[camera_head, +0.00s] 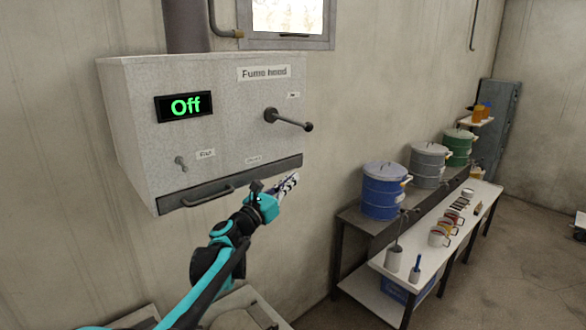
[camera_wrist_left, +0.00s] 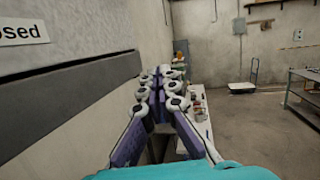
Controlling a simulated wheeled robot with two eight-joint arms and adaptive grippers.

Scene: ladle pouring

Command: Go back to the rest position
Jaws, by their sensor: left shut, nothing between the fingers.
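My left gripper (camera_head: 289,185) is raised in front of the lower right corner of the fume hood (camera_head: 215,100). It is shut and empty. In the left wrist view its fingers (camera_wrist_left: 160,92) point away from the camera, beside the hood's dark lower edge (camera_wrist_left: 70,95). The hood's display (camera_head: 184,106) reads "Off" in green. Whether the fingers touch the hood is hard to tell. My right gripper does not show.
A bench along the wall at right bears a blue drum (camera_head: 383,190), a grey drum (camera_head: 429,165) and a green drum (camera_head: 458,147). A lower white table (camera_head: 400,265) holds cups and small containers.

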